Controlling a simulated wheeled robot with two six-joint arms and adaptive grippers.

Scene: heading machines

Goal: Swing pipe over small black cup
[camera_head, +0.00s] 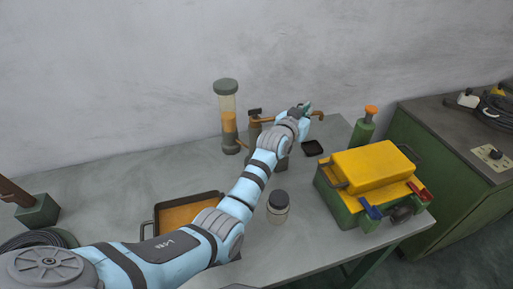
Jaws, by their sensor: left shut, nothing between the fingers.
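A brown pipe (268,120) runs right from an upright post (254,132) at the back of the table. It passes behind my left wrist, and its bent end (320,115) shows just right of my gripper. My left gripper (306,106) is shut and empty beside the pipe near that end; whether it touches the pipe I cannot tell. The small black cup (313,148), low and square, stands on the table below and in front of the pipe's end. My right gripper is not in view.
A clear cylinder with orange contents (228,118) stands left of the post. A green bottle (363,130) and a yellow-green toolbox (375,170) stand right. A jar (278,205) and an orange-bottomed tray (178,214) flank my arm. The left tabletop (110,185) has free room.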

